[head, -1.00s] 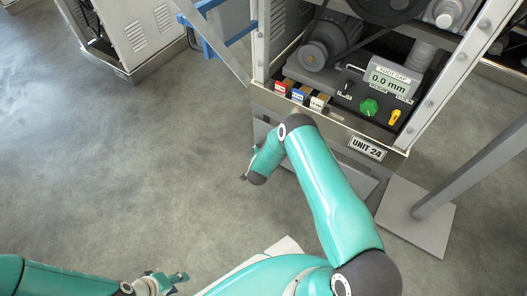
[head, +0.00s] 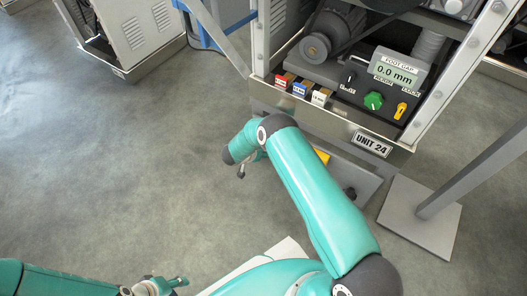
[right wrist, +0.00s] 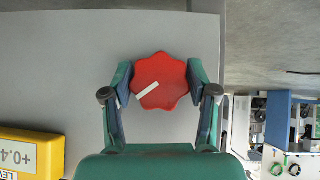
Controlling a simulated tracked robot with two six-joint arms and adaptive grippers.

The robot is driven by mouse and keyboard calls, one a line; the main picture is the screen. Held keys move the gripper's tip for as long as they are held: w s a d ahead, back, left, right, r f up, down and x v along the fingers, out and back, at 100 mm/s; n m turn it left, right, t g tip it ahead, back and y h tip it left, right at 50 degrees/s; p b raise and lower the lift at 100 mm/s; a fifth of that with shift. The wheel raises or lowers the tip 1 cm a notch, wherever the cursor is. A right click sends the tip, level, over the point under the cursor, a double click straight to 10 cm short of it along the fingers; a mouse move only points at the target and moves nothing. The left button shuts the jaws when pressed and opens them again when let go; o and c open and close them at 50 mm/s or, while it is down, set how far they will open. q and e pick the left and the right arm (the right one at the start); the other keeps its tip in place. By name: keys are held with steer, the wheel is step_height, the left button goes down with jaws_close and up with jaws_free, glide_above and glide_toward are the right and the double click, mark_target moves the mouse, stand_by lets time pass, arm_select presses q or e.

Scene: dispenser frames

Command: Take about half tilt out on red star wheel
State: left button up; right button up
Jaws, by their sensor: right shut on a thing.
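The red star wheel (right wrist: 165,72), with a white stripe on its face, stands against a grey panel in the right wrist view. My right gripper (right wrist: 158,88) is shut on it, one finger at each side. A yellow level (right wrist: 32,152) with a display reading about +0.4 is partly cut off at the lower left; a yellow piece (head: 322,156) shows beside my right arm in the head view. My left gripper (head: 176,282) is low in the head view, away from the machine, its opening unclear.
The machine frame marked UNIT 24 (head: 371,143) carries a foot gap display (head: 396,75) reading 0.0 mm, a green knob (head: 373,100) and a yellow switch (head: 401,110). A post on a grey floor plate (head: 420,218) stands at right. The floor at left is clear.

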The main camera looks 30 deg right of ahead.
stand_by(0.3)
steer(key=o, duration=1.1)
steer(key=shift+f, duration=0.1)
steer(key=shift+o, duration=0.2)
steer(key=v, duration=1.2)
steer(key=shift+d, duration=0.1)
